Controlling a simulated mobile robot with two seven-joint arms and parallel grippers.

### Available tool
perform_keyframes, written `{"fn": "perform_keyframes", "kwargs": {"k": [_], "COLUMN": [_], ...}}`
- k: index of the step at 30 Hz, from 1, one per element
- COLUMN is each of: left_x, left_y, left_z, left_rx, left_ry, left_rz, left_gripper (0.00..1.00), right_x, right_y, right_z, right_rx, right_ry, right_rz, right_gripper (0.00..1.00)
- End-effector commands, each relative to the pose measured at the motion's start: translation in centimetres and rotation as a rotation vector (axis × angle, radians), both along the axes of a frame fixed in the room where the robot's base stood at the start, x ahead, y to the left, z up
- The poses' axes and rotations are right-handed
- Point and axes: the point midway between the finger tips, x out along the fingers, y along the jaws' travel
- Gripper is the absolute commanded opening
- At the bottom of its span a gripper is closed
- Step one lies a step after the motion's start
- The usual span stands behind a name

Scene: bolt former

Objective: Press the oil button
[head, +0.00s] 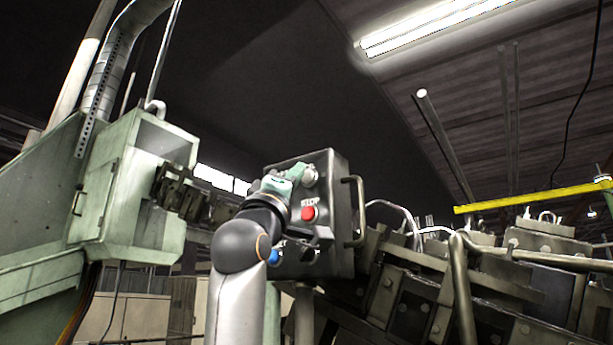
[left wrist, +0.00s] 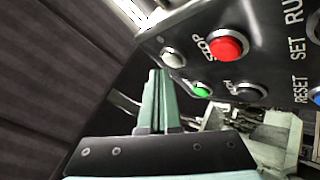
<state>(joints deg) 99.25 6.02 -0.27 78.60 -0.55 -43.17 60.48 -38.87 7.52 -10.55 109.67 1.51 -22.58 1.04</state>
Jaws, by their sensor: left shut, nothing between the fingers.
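The dark control box (head: 335,165) carries several buttons. A red STOP button (head: 308,213) sits on its face and shows in the left wrist view (left wrist: 227,47). A silver button (head: 310,176) is above it; a silver button (left wrist: 173,57) also shows in the left wrist view. No oil label is readable. My left gripper (head: 297,171) is shut and empty, with its green fingers at the panel's upper part, close to the silver button. In the left wrist view the fingertips (left wrist: 158,73) are near the silver button; contact cannot be told. My right gripper is not in view.
A green button (left wrist: 202,90), a dark knob or button (left wrist: 249,92) and a blue button (left wrist: 314,96) are on the same panel. A handle (head: 354,210) stands at the box's right side. A green machine cabinet (head: 115,195) is left, heavy machinery (head: 450,280) right.

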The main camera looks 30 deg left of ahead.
Motion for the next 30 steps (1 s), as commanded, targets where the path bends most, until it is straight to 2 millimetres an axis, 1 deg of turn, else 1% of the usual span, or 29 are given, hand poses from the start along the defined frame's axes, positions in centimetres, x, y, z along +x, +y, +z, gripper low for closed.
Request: {"fn": "perform_keyframes", "kwargs": {"k": [4,17,30], "left_x": [0.46,0.54,1.09], "left_y": [-0.05,-0.07,-0.13], "left_z": [0.01,0.02,0.02], "left_rx": [-0.001,0.0,0.0], "left_ry": [0.0,-0.001,0.0], "left_rz": [-0.001,0.0,0.0], "left_gripper": [0.0,0.0,0.0], "right_x": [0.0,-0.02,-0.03], "right_y": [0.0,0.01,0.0], "right_z": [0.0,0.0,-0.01], "right_rx": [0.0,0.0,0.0], "right_ry": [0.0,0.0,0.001], "right_rz": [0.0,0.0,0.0], "right_gripper": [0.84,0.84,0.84]}}
